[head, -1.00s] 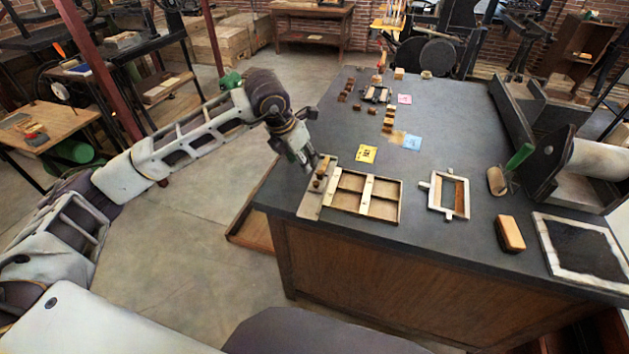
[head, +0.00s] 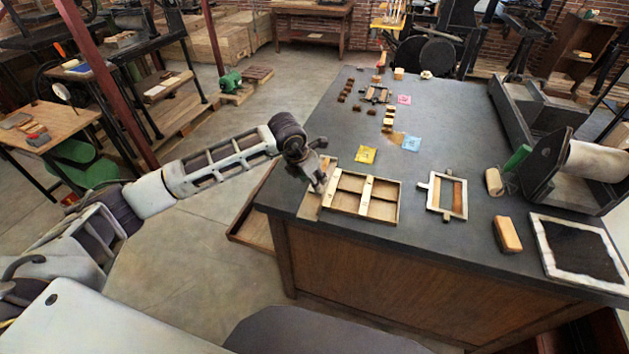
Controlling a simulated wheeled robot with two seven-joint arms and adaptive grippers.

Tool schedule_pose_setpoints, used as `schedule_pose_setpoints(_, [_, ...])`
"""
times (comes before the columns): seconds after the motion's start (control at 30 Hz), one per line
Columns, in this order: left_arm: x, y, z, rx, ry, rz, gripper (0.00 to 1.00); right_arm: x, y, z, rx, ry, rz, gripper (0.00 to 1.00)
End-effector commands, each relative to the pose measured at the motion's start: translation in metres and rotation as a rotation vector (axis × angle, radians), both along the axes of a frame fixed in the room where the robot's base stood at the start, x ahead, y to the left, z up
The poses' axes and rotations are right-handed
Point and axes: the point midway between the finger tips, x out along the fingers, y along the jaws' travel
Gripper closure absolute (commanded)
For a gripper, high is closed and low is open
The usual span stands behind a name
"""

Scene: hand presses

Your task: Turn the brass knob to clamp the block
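A shallow wooden tray (head: 383,208) with several compartments lies near the table's front left corner. A narrow wooden strip (head: 309,207) runs along its left end. My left gripper (head: 318,187) points down over this strip, at the tray's left edge. Its fingers are small and dark here, so I cannot tell whether they are open, shut or touching anything. The brass knob cannot be made out; the gripper covers the spot where small brown pieces showed earlier. A pale metal frame (head: 433,206) with short tabs and wooden pieces inside lies right of the tray. My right gripper is not in view.
A yellow card (head: 366,154), a blue card (head: 411,143) and several small blocks lie farther back. A wooden block (head: 507,235) and a framed dark slab (head: 582,250) lie front right.

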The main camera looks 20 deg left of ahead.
Motion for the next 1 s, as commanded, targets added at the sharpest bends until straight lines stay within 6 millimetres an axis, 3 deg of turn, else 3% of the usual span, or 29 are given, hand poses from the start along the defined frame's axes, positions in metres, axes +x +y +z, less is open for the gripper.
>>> schedule_pose_setpoints(0.3, [0.01, -0.005, -0.025, -0.001, 0.001, 0.001, 0.58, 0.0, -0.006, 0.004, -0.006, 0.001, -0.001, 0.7])
schedule_pose_setpoints(0.67, [0.011, -0.005, -0.029, -0.001, 0.0, 0.0, 0.58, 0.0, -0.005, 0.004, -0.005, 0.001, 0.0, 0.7])
schedule_pose_setpoints(1.0, [0.011, -0.005, -0.029, 0.0, 0.0, 0.0, 1.0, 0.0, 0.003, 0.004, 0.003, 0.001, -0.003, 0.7])
